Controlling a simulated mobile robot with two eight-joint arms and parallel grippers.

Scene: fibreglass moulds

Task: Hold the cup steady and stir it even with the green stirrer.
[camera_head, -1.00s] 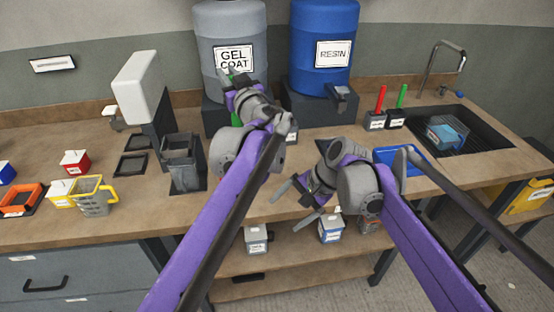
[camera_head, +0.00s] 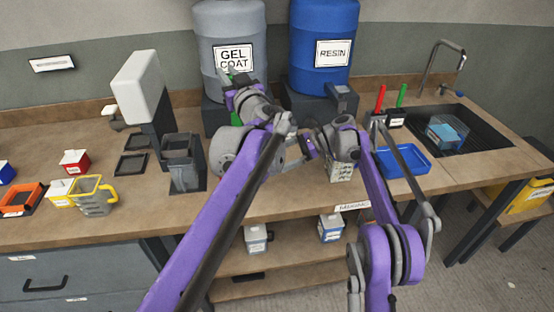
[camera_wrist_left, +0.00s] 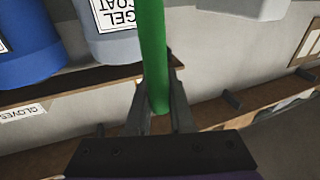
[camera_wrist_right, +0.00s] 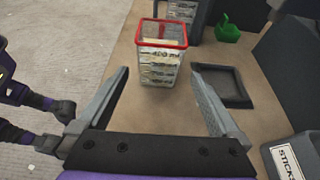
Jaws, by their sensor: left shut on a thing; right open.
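My left gripper (camera_wrist_left: 160,118) is shut on the green stirrer (camera_wrist_left: 152,45), a round green rod. In the head view it is raised in front of the gel coat drum, and a bit of green shows there (camera_head: 236,118).
A dark square tray (camera_wrist_right: 235,90) lies beside the cup, with a green object (camera_wrist_right: 227,30) behind it. A box labelled STICKS (camera_wrist_right: 290,160) is close to the right finger. A blue tray (camera_head: 405,162) and the sink (camera_head: 475,135) are to the right. The counter edge is at the front.

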